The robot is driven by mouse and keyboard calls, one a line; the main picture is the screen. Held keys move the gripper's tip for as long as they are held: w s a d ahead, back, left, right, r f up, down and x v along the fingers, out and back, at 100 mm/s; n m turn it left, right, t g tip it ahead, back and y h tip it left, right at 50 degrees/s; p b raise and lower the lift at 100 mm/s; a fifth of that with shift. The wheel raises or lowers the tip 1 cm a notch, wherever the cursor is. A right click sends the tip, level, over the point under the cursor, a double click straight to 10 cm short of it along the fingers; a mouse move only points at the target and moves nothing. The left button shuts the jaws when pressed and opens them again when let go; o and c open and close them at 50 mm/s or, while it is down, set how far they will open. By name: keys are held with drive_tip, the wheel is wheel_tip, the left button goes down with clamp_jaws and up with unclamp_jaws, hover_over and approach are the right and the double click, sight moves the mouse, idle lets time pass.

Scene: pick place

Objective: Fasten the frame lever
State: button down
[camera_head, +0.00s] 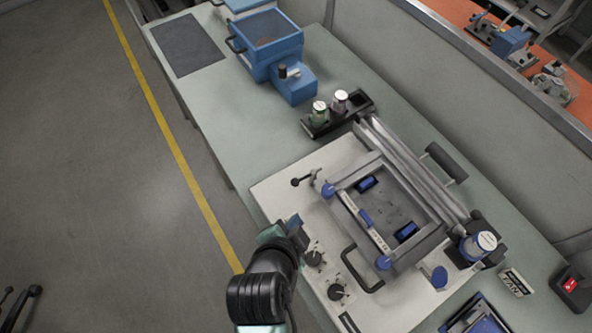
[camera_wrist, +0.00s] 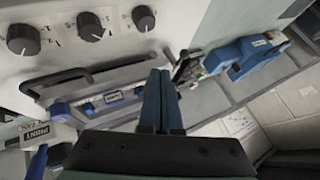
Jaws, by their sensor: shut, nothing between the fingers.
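The printing frame (camera_head: 440,212) sits on the light machine bed (camera_head: 270,190), with blue knobs (camera_head: 383,262) along its front bar. A short lever with a black ball end (camera_head: 296,182) sticks out at the frame's left corner; I take it as the frame lever. Whether it is fastened, I cannot tell. My gripper (camera_head: 297,221) is over the front left of the machine, short of the lever and apart from it. In the wrist view its two blue-grey fingers (camera_wrist: 160,73) are shut together and empty. A dark lever-like part (camera_wrist: 182,58) shows just right of the fingertips.
Black dials (camera_head: 336,291) and a black bar handle (camera_head: 361,270) lie along the machine's front. Ink jars (camera_head: 319,112) stand in a black holder behind the lever. A blue device (camera_head: 272,50) stands farther along the bench. Bare bench (camera_head: 215,110) lies left of it.

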drive_tip(key=shift+s+r+p, duration=0.2)
drive_tip(key=shift+s+p, duration=0.2)
drive_tip(key=p+x, duration=0.1)
drive_tip(key=x, duration=0.9)
drive_tip(key=shift+s+d+f, duration=0.1)
drive_tip(key=shift+f, duration=0.05)
drive_tip(key=shift+w+a+r+p, duration=0.2)
drive_tip(key=shift+w+a+p, duration=0.05)
drive_tip(key=shift+w, duration=0.3)
drive_tip(key=shift+w+a+r+p, duration=0.15)
drive_tip(key=shift+w+a+p, duration=0.1)
drive_tip(key=shift+w, duration=0.3)
drive_tip(key=shift+w+a, duration=0.35)
drive_tip(key=shift+w, duration=0.35)
